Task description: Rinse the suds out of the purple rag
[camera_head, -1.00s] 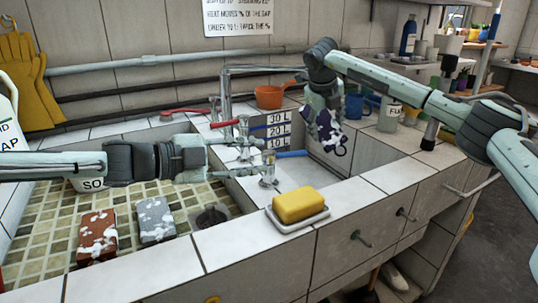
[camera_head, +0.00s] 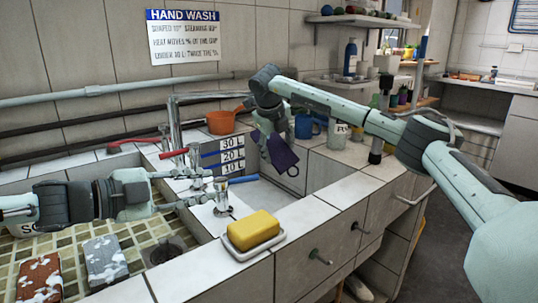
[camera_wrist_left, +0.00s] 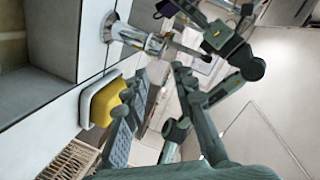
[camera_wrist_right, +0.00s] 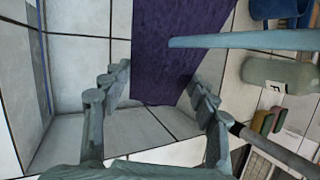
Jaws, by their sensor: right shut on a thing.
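The purple rag (camera_head: 282,153) hangs from my right gripper (camera_head: 272,118) over the right basin (camera_head: 250,193), beside the tap spout. Its visible cloth is plain purple, with no white suds on the sides I see. The right wrist view shows the rag (camera_wrist_right: 178,60) between the fingers of this gripper (camera_wrist_right: 155,90). My left gripper (camera_head: 200,189) is open and empty near the taps, left of the blue tap lever (camera_head: 242,180). Its fingers stand apart in the left wrist view (camera_wrist_left: 155,90). I cannot tell whether water is running.
A yellow sponge (camera_head: 252,229) sits on a white dish on the front ledge. Two sudsy blocks, red-brown (camera_head: 40,277) and grey (camera_head: 105,259), lie in the left basin. An orange pot (camera_head: 220,122), blue mug (camera_head: 304,127) and jar (camera_head: 338,134) stand behind.

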